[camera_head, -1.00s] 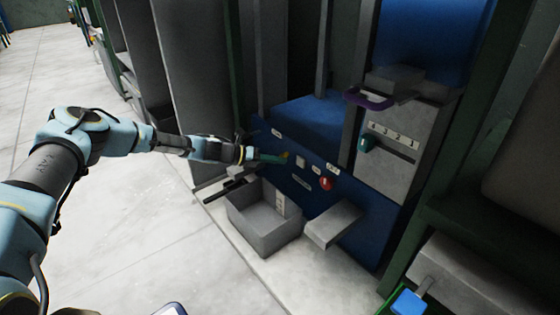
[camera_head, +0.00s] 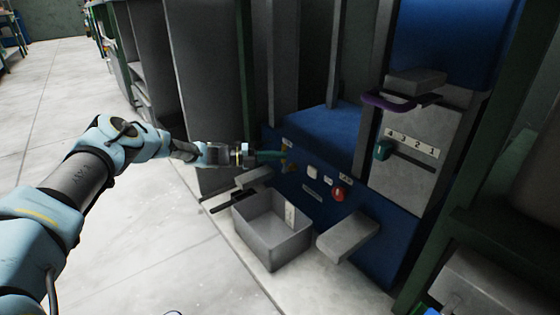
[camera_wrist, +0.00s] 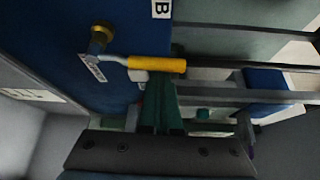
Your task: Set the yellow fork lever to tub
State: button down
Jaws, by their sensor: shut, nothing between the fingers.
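The yellow fork lever (camera_wrist: 157,64) shows in the wrist view as a yellow grip on a pale metal arm, with a brass pivot (camera_wrist: 102,34) on the blue panel. In the head view only a small yellow bit of the lever (camera_head: 291,167) shows beside my fingertips. My gripper (camera_head: 276,155) is shut and empty at the panel's left side. Its green fingers (camera_wrist: 163,108) reach up to the lever's grip in the wrist view; I cannot tell whether they touch it. A grey open tub (camera_head: 272,228) stands below the panel.
The blue panel also carries a red knob (camera_head: 338,194) and a white button (camera_head: 312,172). A grey ledge (camera_head: 347,236) juts out right of the tub. A teal slider knob (camera_head: 382,149) and purple handle (camera_head: 400,101) are higher up. Floor at left is clear.

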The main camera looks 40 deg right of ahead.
jog(key=shift+w, duration=0.2)
dwell(0.5)
jog(key=w+a+p, duration=0.1)
jog(key=a+p, duration=0.4)
jog(key=a, duration=0.4)
jog(key=shift+w+a, duration=0.15)
jog(key=shift+w, duration=0.2)
dwell(0.3)
